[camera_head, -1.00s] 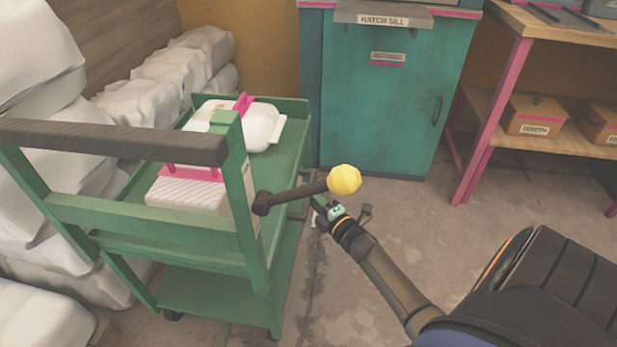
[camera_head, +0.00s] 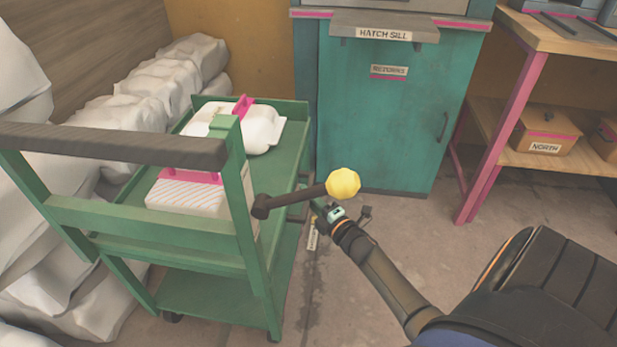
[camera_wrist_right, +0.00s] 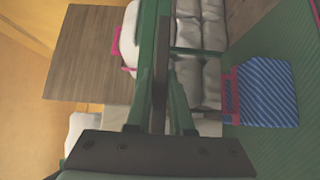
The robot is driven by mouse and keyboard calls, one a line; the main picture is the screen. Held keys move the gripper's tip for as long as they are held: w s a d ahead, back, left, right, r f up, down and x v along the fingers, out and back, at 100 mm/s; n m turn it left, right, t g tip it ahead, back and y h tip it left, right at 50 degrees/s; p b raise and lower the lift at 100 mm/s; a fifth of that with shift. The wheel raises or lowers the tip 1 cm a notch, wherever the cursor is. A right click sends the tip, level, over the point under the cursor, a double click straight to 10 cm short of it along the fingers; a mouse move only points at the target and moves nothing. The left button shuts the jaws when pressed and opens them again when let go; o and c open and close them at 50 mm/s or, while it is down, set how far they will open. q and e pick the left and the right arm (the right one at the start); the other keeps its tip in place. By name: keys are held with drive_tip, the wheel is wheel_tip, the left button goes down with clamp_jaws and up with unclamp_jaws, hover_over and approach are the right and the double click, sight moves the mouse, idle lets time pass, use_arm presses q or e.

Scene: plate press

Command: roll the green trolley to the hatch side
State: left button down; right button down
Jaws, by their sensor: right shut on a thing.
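The green trolley (camera_head: 150,222) stands at left in the head view, with a dark push bar (camera_head: 110,143) across its near end. A dark lever with a yellow knob (camera_head: 343,183) sticks out from its near right post. On its top lie a white rounded bundle (camera_head: 262,128) and a striped white block (camera_head: 185,196), both with pink handles. My right gripper (camera_head: 318,208) is at the trolley's right side, shut on its side rail, partly hidden by the lever. The teal hatch cabinet (camera_head: 390,125), with its sill (camera_head: 384,34), stands beyond the trolley. My left gripper is out of view.
White sacks (camera_head: 150,92) are piled close along the trolley's left side. A wooden bench with pink legs (camera_head: 500,140) stands at right, with a box marked NORTH (camera_head: 544,128) on its shelf. Bare floor (camera_head: 420,215) lies between bench and trolley.

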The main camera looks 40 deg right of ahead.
drive_tip(key=shift+w+d+r, duration=0.2)
drive_tip(key=shift+d, duration=0.1)
drive_tip(key=c, duration=1.3)
unclamp_jaws()
drive_tip(key=shift+o, duration=1)
drive_tip(key=shift+f, duration=0.1)
drive_tip(key=o, duration=0.3)
drive_tip(key=shift+a, duration=0.1)
drive_tip(key=shift+f, duration=0.1)
drive_tip(key=s+a+p, duration=0.1)
drive_tip(key=s+p, duration=0.2)
drive_tip(key=s, duration=0.9)
drive_tip(key=shift+s, duration=0.25)
